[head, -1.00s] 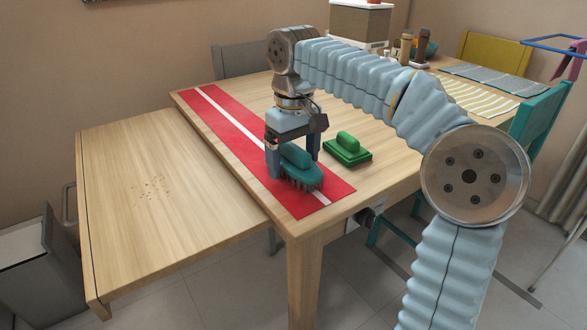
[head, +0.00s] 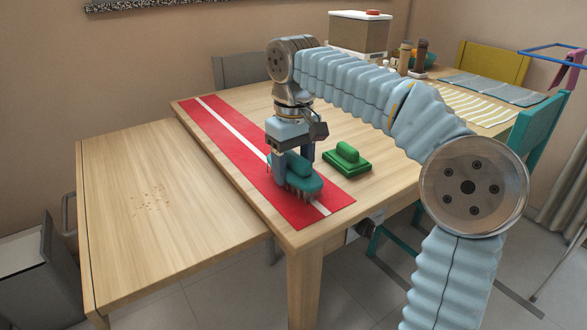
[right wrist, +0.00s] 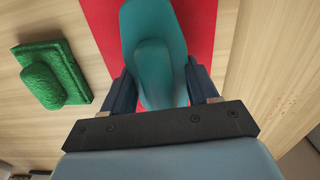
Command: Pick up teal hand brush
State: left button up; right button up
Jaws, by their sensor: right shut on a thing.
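The teal hand brush (head: 298,178) is at the near end of the red runner with the white stripe, bristles down. In the right wrist view the brush (right wrist: 155,40) lies between the two fingers. My right gripper (head: 292,168) reaches down from above and is shut on the brush's raised handle. In the right wrist view its fingers (right wrist: 163,92) sit on both sides of the handle. Whether the bristles still touch the runner I cannot tell. My left gripper is not in view.
A green brush-like block (head: 347,158) stands right of the runner (head: 225,145). A lower wooden table (head: 150,215) with scattered crumbs (head: 150,196) adjoins on the left. A box (head: 358,32), bottles and striped mats (head: 470,100) are at the back.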

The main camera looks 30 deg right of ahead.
aim_at(292, 154)
notch_tip(292, 154, up, 3)
jog(key=shift+a+r+p, duration=0.15)
jog(key=shift+p, duration=0.4)
jog(key=s+a+r+p, duration=0.2)
jog(key=s+a+r, duration=0.2)
jog(key=a+r, duration=0.5)
jog(key=a, duration=0.4)
jog(key=shift+s, duration=0.2)
